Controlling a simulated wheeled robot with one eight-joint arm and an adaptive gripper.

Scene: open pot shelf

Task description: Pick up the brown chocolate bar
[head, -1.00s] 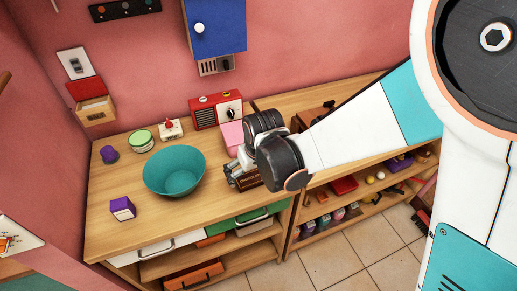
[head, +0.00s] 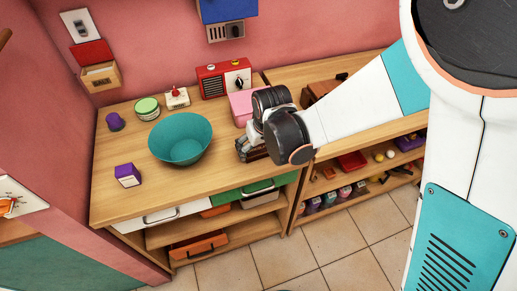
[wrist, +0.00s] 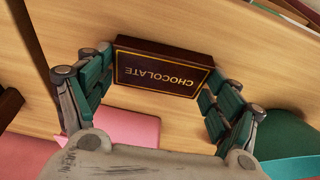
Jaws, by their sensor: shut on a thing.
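The brown chocolate bar (wrist: 163,68) shows in the wrist view, a dark box with gold "CHOCOLATE" lettering and a gold border. My gripper (wrist: 160,80) has one green-padded finger at each end of the bar and is shut on it. In the head view my gripper (head: 249,148) is over the right part of the wooden counter (head: 215,178), to the right of the teal bowl. The bar is mostly hidden there behind my gripper and wrist. I cannot tell whether the bar touches the counter.
The teal bowl (head: 181,138) stands left of my gripper. A pink box (head: 241,106) and a red radio (head: 224,79) are behind it. A purple carton (head: 128,175) stands at the front left. The counter's front middle is clear.

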